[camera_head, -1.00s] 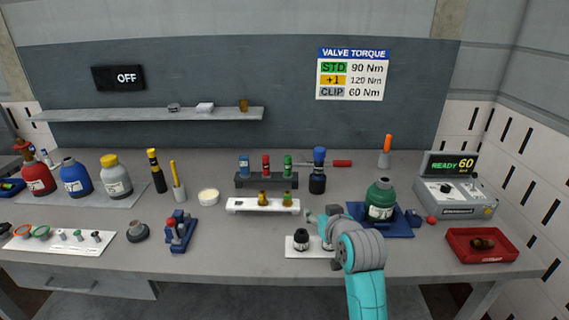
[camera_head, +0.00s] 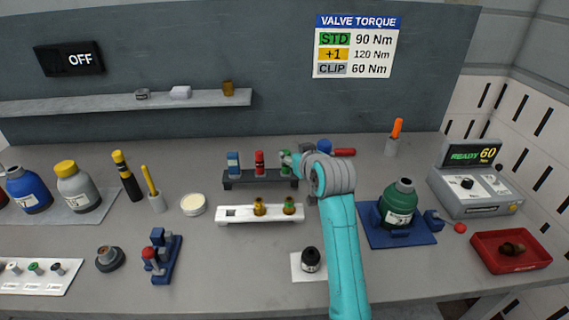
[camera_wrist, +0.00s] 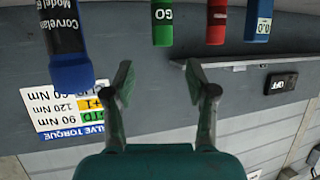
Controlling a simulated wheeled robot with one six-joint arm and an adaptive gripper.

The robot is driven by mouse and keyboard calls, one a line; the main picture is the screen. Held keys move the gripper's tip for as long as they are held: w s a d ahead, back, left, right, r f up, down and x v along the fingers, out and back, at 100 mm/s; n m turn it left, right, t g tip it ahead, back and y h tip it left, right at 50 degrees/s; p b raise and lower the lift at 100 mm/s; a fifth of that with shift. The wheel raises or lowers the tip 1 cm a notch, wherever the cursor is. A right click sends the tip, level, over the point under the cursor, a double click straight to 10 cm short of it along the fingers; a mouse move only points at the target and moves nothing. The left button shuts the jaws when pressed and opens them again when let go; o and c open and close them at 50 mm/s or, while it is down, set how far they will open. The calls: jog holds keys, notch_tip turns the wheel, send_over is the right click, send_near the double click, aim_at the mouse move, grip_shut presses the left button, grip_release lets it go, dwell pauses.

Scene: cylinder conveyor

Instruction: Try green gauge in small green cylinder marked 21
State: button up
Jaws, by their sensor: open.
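The green gauge (camera_head: 285,168) stands in the dark rack (camera_head: 233,184) at the back, right of a red gauge (camera_head: 259,160) and a blue gauge (camera_head: 233,160). My gripper (camera_head: 289,158) is beside it and partly hides it. In the wrist view, the picture is upside down; the green gauge (camera_wrist: 162,22), marked GO, is at the top, ahead of my open, empty gripper (camera_wrist: 157,75). The red gauge (camera_wrist: 216,20) is just right of it.
A blue tool (camera_wrist: 65,40) stands close by my gripper in the wrist view. A white holder (camera_head: 235,213) with two brass fittings is before the rack. A black part (camera_head: 311,259) is on a white pad. A red tray (camera_head: 483,265) and a torque display (camera_head: 470,155) are at right.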

aim_at(287, 153)
jog(key=shift+a+f+x, duration=0.1)
jog(key=shift+x, duration=1.8)
jog(key=shift+a+f+x, duration=0.1)
jog(key=shift+x, duration=1.8)
jog(key=shift+s, duration=0.15)
jog(key=shift+c, duration=0.2)
grip_shut()
